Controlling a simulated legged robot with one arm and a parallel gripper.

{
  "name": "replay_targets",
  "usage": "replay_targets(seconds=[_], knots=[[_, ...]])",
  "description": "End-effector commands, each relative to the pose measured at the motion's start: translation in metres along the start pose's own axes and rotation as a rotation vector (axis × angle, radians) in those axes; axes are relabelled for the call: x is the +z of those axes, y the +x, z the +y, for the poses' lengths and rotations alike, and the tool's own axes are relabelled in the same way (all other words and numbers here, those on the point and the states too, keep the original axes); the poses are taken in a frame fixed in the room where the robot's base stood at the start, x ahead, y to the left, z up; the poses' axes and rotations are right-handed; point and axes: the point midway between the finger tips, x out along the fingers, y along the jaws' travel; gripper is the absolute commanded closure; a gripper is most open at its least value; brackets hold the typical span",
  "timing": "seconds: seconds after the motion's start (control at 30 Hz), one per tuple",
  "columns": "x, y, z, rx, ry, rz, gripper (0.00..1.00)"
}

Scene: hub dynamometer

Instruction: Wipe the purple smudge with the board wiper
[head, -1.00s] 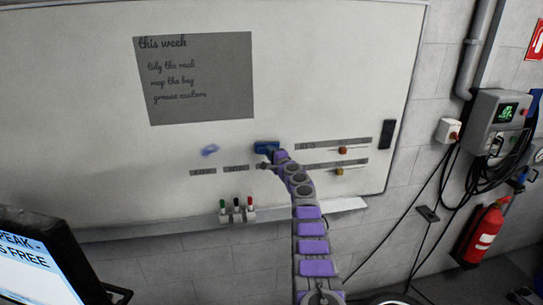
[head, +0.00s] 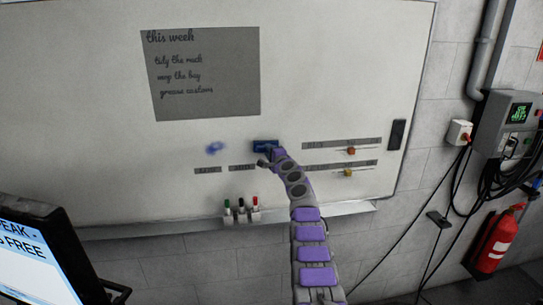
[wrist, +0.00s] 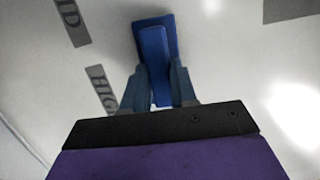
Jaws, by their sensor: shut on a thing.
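The purple smudge (head: 215,148) is a small blue-purple mark on the whiteboard (head: 330,60), below the grey note panel. The board wiper (head: 265,145) is blue and sits a short way right of the smudge, at the board's face. My gripper (head: 268,156) is shut on the wiper's handle. The wrist view shows the blue wiper (wrist: 154,45) between my two fingers (wrist: 160,88), its pad toward the board. I cannot tell whether the pad touches the board. The smudge does not show in the wrist view.
A grey note panel (head: 205,75) is above the smudge. Grey label strips (head: 340,144) with small sliders are right of the wiper. Several markers (head: 241,206) stand at the tray (head: 345,209) below. A monitor (head: 40,255) is at lower left, a fire extinguisher (head: 493,242) at right.

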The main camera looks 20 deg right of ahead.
Motion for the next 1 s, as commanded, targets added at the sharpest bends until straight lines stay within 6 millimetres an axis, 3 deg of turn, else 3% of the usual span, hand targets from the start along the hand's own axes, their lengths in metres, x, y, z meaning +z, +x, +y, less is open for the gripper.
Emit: replay_targets(seconds=[1.0], knots=[[0.051,0.011,0.004,-0.001,0.0,-0.001,1.0]])
